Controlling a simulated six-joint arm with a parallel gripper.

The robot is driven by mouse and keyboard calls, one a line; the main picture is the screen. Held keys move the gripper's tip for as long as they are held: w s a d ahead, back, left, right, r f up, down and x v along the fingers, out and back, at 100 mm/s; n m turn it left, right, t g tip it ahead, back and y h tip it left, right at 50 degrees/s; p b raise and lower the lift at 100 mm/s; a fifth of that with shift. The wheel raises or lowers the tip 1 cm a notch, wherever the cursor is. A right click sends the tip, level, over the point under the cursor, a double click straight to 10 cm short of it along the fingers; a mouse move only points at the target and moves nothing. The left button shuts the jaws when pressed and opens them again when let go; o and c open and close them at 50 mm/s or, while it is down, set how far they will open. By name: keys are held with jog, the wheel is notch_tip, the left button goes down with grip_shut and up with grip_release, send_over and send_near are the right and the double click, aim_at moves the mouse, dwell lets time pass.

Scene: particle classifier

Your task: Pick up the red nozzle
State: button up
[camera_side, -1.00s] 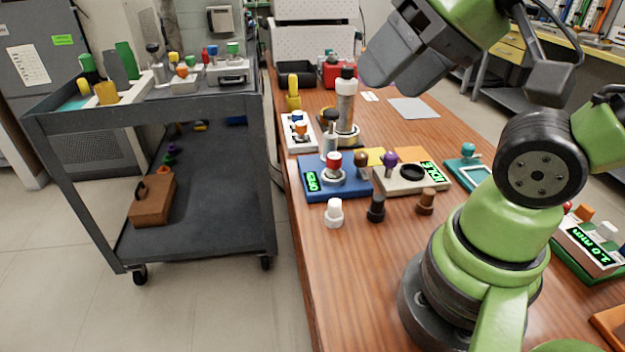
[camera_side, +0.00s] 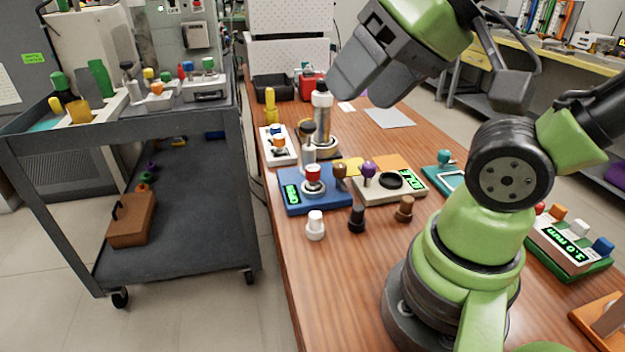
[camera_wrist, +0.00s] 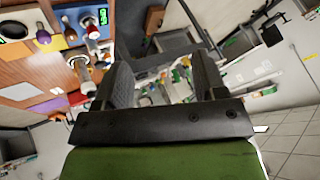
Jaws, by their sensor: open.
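Several small red-topped parts show in the side view, and I cannot tell for certain which is the red nozzle. One red part (camera_side: 540,208) is at the left end of a row of coloured parts in a green-and-white holder (camera_side: 570,255) at the right, partly hidden by my arm. Another red-topped part (camera_side: 313,173) stands upright on a blue device (camera_side: 292,201) in the middle of the bench. My gripper (camera_side: 352,85) is raised over the far part of the bench, apart from both. In the wrist view its two fingers (camera_wrist: 163,82) are spread with nothing held between them.
A white knob (camera_side: 316,225), a black one (camera_side: 357,219) and a brown one (camera_side: 404,208) stand before the devices. A grey cart (camera_side: 180,120) stands left of the bench. The bench's front left is clear.

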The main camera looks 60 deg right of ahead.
jog(key=w+d+f+n+g+h, duration=0.2)
jog(key=w+d+f+n+g, duration=0.2)
jog(key=w+d, duration=0.6)
jog(key=w+d+f+n+g, duration=0.1)
jog(key=w+d+f, duration=0.1)
jog(key=f, duration=0.2)
jog(key=w+d+f+n+g, duration=0.1)
jog(key=w+d+f, duration=0.1)
jog(key=d+f, duration=0.1)
jog(key=w+d+f+n+g, duration=0.1)
jog(key=w+d+f, duration=0.1)
jog(key=d+f, duration=0.1)
jog(key=shift+w+f+n, duration=0.1)
jog(key=shift+f+n, duration=0.2)
jog(key=shift+f, duration=0.6)
send_over(313, 167)
jog(key=f, duration=0.4)
jog(key=shift+s+d+f, duration=0.2)
jog(key=shift+s+f, duration=0.05)
jog(key=shift+s, duration=0.05)
jog(key=f, duration=0.5)
jog(key=shift+w+a+f, duration=0.25)
jog(key=shift+a+f, duration=0.05)
jog(key=shift+f, duration=0.05)
jog(key=shift+c, duration=0.2)
jog(key=c, duration=1)
